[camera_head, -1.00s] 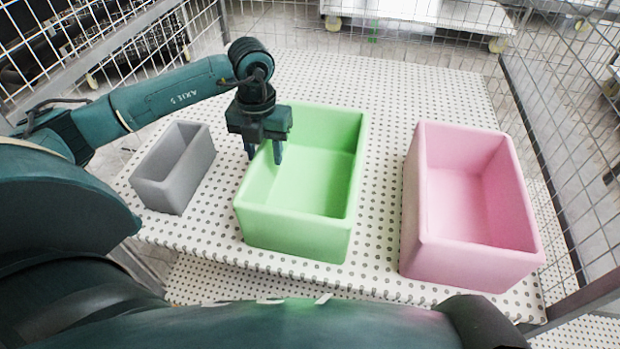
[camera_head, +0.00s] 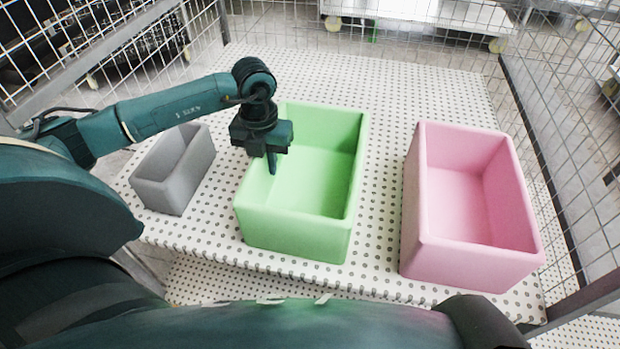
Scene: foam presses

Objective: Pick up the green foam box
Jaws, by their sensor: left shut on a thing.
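The green foam box (camera_head: 296,236) is an open-topped box on the perforated white table, in the middle of the head view. My left gripper (camera_head: 268,168) points down at the box's left wall and is shut on that wall. One finger shows on the inner side of the wall; the other finger is hidden. The box sits flat on the table. My right gripper is not in view.
A small grey foam box (camera_head: 162,192) stands to the left, below my left arm. A larger pink foam box (camera_head: 466,265) stands to the right, with a gap between it and the green one. The perforated table (camera_head: 400,90) is clear at the back. Wire mesh fencing (camera_head: 560,130) rises along the sides.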

